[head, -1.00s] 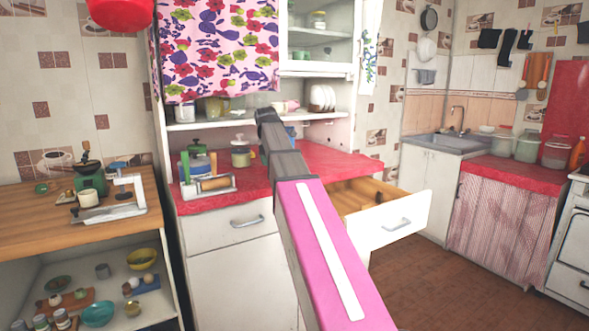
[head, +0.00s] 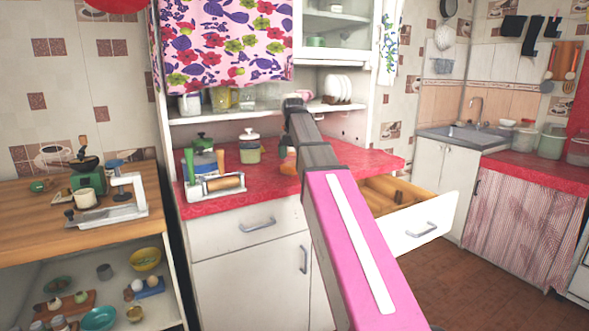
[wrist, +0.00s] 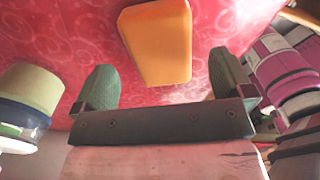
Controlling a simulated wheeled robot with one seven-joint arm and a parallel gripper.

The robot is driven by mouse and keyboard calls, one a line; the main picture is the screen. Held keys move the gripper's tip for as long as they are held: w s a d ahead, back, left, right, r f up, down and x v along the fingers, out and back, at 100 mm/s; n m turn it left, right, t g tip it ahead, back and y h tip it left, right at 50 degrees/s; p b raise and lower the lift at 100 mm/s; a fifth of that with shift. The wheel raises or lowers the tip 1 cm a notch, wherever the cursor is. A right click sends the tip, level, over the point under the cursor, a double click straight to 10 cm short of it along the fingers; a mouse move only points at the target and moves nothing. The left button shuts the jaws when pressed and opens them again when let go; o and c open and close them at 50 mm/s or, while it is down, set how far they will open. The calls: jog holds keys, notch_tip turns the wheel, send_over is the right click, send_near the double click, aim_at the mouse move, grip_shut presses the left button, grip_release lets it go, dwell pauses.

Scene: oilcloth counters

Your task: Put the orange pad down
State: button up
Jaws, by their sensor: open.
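The orange pad (wrist: 158,45) lies on the red patterned oilcloth counter (wrist: 225,25) in the wrist view. A small orange part of it (head: 288,164) shows beside my arm in the head view; the rest is hidden there. My gripper (wrist: 162,72) is open, with its two green fingers apart, one to each side of the pad's near end in the picture. I see no finger touching the pad. In the head view my arm hides the gripper.
A lidded jar (wrist: 28,95) stands left of the gripper; it also shows in the head view (head: 249,150). A rolling pin on a rack (head: 218,184) is at the counter's left. An open drawer (head: 415,222) sticks out at the right. The counter's right part is clear.

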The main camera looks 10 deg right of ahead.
aim_at(294, 163)
jog(key=shift+f, duration=1.55)
jog(key=c, duration=1.1)
jog(key=shift+r, duration=0.15)
